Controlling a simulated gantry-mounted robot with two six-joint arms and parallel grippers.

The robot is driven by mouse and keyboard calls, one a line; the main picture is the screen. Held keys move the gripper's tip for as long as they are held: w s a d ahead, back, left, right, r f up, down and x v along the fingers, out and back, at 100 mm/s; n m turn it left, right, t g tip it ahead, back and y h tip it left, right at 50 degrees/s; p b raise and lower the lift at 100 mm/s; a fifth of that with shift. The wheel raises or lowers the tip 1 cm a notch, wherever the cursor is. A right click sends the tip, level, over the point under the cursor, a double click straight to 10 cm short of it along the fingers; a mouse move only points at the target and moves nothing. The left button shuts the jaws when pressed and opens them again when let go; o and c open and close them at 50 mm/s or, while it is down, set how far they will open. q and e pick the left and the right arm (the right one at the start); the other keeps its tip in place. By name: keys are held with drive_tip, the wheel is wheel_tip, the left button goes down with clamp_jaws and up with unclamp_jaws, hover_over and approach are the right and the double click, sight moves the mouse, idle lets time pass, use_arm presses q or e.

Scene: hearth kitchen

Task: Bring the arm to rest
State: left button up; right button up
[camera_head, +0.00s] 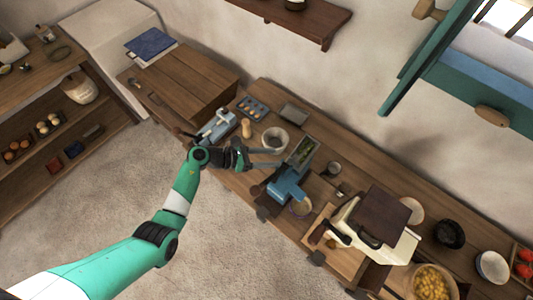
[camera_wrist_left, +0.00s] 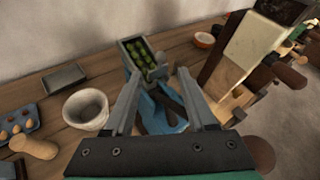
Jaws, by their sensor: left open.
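My left arm (camera_head: 180,195), green and white, reaches in from the lower left over the wooden counter. My left gripper (camera_head: 275,158) is open with nothing between its fingers; its two grey fingers also show apart in the left wrist view (camera_wrist_left: 159,75). It hangs above the counter between a pale bowl (camera_head: 274,138) and a blue device (camera_head: 287,186) with a grey tray of green pieces (camera_head: 302,152). In the left wrist view the blue device (camera_wrist_left: 160,112) lies beyond and below the fingers. My right gripper is not in view.
A wooden peg-like piece (camera_head: 246,128), an egg tray (camera_head: 252,108) and a grey pan (camera_head: 294,113) stand near the bowl. A cream machine with a brown top (camera_head: 372,225) stands to the right. The floor (camera_head: 80,200) in front is clear.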

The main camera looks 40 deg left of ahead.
use_arm(q)
drive_tip(key=shift+v, duration=0.85)
